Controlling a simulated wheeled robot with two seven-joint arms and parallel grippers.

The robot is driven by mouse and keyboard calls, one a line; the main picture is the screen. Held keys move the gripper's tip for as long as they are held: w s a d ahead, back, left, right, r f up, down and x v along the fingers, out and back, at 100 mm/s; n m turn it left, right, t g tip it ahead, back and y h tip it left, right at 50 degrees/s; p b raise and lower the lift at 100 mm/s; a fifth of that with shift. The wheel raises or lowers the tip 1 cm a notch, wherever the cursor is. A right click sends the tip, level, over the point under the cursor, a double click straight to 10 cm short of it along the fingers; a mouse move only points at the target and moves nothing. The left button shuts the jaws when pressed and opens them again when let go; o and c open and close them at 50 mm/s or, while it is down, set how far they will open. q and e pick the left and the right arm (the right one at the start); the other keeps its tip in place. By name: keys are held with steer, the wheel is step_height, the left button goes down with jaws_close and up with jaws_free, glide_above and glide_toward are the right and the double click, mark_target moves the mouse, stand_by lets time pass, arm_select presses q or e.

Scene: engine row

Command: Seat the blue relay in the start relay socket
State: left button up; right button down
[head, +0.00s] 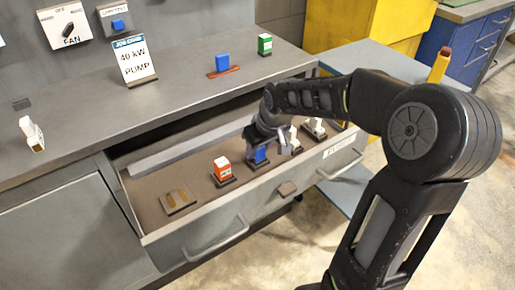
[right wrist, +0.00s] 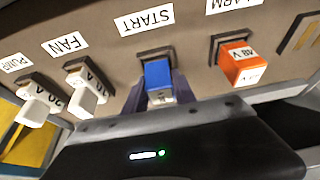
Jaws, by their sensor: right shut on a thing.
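The blue relay (head: 259,156) is in the open drawer, at the third socket from the left. In the right wrist view the blue relay (right wrist: 157,74) stands at the start socket (right wrist: 154,53), below the START label (right wrist: 146,20). My right gripper (head: 267,143) is shut on it, with a finger on either side. The relay covers most of the socket, so I cannot tell how deep it sits. My left gripper is not in view.
An orange relay (head: 222,169) stands left of it, with an empty socket (head: 178,201) beyond. White relays (head: 316,127) stand right. Another blue block (head: 222,62) and a green one (head: 264,44) stand on the bench top. The drawer front (head: 200,245) rises before the sockets.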

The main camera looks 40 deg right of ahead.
steer(key=shift+f, duration=0.25)
steer(key=c, duration=1)
jaws_free()
steer(key=shift+r, duration=0.1)
steer(key=shift+r, duration=0.4)
steer(key=p+v, duration=0.1)
steer(key=v, duration=1)
steer(key=shift+s+r, duration=0.15)
steer(key=shift+r, duration=0.15)
